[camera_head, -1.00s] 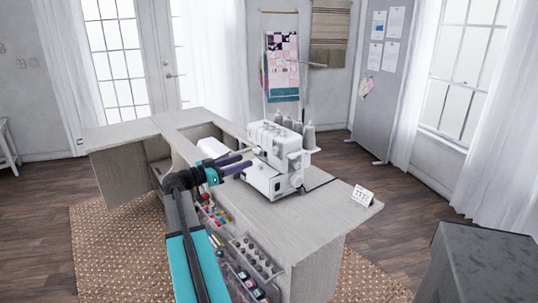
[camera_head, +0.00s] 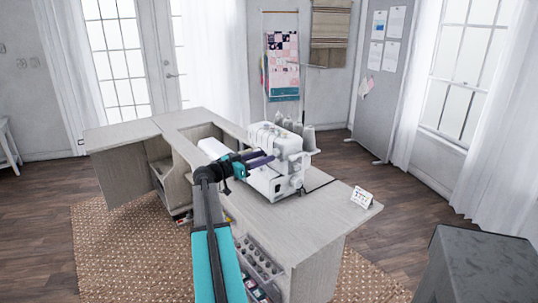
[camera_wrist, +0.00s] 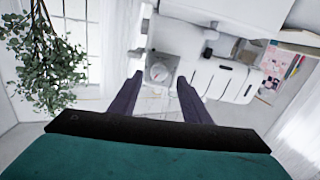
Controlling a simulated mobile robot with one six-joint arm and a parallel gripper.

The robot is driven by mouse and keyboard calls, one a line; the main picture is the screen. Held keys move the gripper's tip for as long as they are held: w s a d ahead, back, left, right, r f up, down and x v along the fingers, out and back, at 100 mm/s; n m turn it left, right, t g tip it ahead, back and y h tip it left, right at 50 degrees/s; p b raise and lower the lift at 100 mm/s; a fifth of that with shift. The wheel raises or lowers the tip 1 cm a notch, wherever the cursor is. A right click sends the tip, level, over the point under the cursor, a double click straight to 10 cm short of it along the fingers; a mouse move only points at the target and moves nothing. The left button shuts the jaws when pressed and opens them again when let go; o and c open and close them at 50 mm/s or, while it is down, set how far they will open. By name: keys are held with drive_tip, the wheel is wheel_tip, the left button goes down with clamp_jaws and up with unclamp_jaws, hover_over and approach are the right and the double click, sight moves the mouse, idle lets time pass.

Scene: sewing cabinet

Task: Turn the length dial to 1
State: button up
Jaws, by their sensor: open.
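The white serger machine (camera_head: 283,180) stands on the sewing cabinet top in the head view. Its side fills the upper middle of the wrist view (camera_wrist: 200,45). My gripper (camera_head: 269,158) is open in front of the machine's left side.
The cabinet top (camera_head: 308,215) is clear in front of the machine. A small white card (camera_head: 362,197) stands at its right end. Thread cones (camera_head: 308,136) stand behind the machine. Racks of supplies (camera_head: 258,262) hang on the cabinet's near side. A plant (camera_wrist: 45,60) shows in the wrist view.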

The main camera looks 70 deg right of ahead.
sight(274, 153)
drive_tip(key=shift+x, duration=1.8)
drive_tip(key=c, duration=0.9)
drive_tip(key=shift+a, duration=0.25)
drive_tip(key=shift+c, duration=0.7)
drive_tip(key=shift+d, duration=0.2)
